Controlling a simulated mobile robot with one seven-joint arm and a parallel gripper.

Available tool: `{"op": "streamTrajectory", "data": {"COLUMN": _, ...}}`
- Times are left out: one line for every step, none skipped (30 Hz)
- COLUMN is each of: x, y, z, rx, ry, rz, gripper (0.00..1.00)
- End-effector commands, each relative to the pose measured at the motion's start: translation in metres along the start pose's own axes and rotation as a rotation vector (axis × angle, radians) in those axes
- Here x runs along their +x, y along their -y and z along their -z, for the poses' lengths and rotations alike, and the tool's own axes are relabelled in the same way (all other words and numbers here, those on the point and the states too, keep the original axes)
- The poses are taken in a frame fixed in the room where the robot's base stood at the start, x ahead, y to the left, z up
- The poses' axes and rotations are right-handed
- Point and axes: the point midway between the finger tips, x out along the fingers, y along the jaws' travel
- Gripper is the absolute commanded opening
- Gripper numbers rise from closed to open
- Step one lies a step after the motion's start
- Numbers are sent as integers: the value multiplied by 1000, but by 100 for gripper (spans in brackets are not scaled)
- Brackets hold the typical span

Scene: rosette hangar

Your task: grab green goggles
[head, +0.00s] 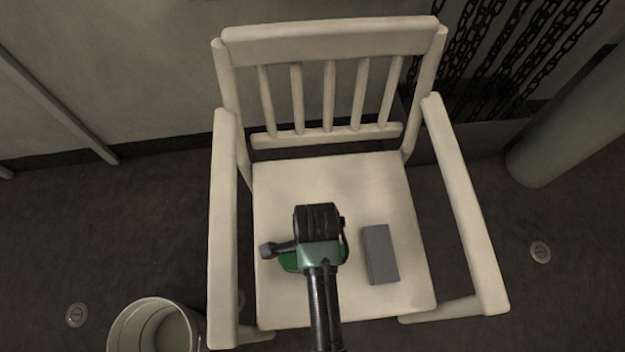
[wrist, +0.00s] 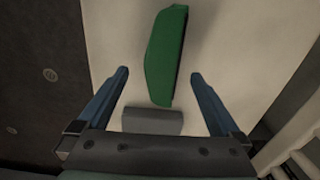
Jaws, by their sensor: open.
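The green goggles (wrist: 166,52) lie on the pale seat of the white chair. In the wrist view they are a long green shape, with their lower end between my fingertips and their upper part beyond them. My gripper (wrist: 160,73) is open, with a blue finger on each side of the goggles and a gap to each. In the head view my gripper (head: 318,222) is over the middle of the seat, its fingertips hidden.
A grey block (head: 380,254) lies on the seat, right of my gripper. The white chair (head: 330,178) has a slatted back and an armrest on each side. A pale bin (head: 128,328) stands on the floor at lower left. Chains (head: 520,50) hang behind.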

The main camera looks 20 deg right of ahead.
Motion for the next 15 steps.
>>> {"op": "streamTrajectory", "data": {"x": 4, "y": 0, "z": 0, "rx": 0, "ry": 0, "rz": -1, "gripper": 100}}
{"op": "streamTrajectory", "data": {"x": 6, "y": 0, "z": 0, "rx": 0, "ry": 0, "rz": -1, "gripper": 100}}
{"op": "streamTrajectory", "data": {"x": 11, "y": 1, "z": -1, "rx": 0, "ry": 0, "rz": -1, "gripper": 100}}
{"op": "streamTrajectory", "data": {"x": 15, "y": 1, "z": -2, "rx": 0, "ry": 0, "rz": -1, "gripper": 100}}
{"op": "streamTrajectory", "data": {"x": 20, "y": 2, "z": -2, "rx": -1, "ry": 0, "rz": -1, "gripper": 100}}
{"op": "streamTrajectory", "data": {"x": 26, "y": 3, "z": -3, "rx": -1, "ry": 0, "rz": 0, "gripper": 100}}
{"op": "streamTrajectory", "data": {"x": 32, "y": 3, "z": -4, "rx": -1, "ry": 0, "rz": -1, "gripper": 100}}
{"op": "streamTrajectory", "data": {"x": 37, "y": 4, "z": -4, "rx": -1, "ry": 0, "rz": -1, "gripper": 100}}
{"op": "streamTrajectory", "data": {"x": 42, "y": 4, "z": -4, "rx": 0, "ry": 0, "rz": -1, "gripper": 100}}
{"op": "streamTrajectory", "data": {"x": 46, "y": 4, "z": -4, "rx": 0, "ry": 0, "rz": 0, "gripper": 100}}
{"op": "streamTrajectory", "data": {"x": 49, "y": 3, "z": -4, "rx": 0, "ry": 0, "rz": -1, "gripper": 100}}
{"op": "streamTrajectory", "data": {"x": 51, "y": 3, "z": -4, "rx": 0, "ry": 0, "rz": -1, "gripper": 100}}
{"op": "streamTrajectory", "data": {"x": 52, "y": 3, "z": -4, "rx": 0, "ry": 0, "rz": 0, "gripper": 100}}
{"op": "streamTrajectory", "data": {"x": 52, "y": 4, "z": -4, "rx": -1, "ry": 0, "rz": 1, "gripper": 100}}
{"op": "streamTrajectory", "data": {"x": 51, "y": 4, "z": -4, "rx": -1, "ry": 0, "rz": 1, "gripper": 100}}
